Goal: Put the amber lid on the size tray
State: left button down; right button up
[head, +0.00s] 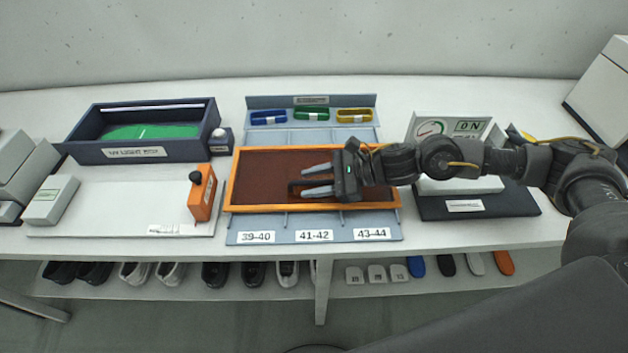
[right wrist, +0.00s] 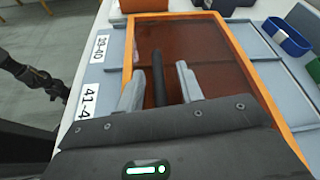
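The amber lid (head: 262,208) is an orange frame with a see-through brown panel. It lies over the middle of the blue-grey size tray (head: 245,222), its left edge a little past the tray's side. I cannot tell whether it is fully seated. My right gripper (head: 317,181) is over the lid. In the right wrist view its fingers (right wrist: 160,88) stand apart on either side of the lid's dark bar handle (right wrist: 158,75), with gaps on both sides. A dark arm part, probably my left arm, shows at the left of that view; its fingers are unclear.
The tray's back row holds blue, green and yellow bands (head: 311,114). A navy box (head: 85,152) and an orange block (head: 201,200) on a white board are to the left. A scale (head: 450,150) stands right. Shoes and insoles are on the shelf below.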

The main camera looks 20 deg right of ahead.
pick_arm(q)
jog(key=shift+f, duration=0.1)
pick_arm(e)
jog(key=shift+d, duration=0.15)
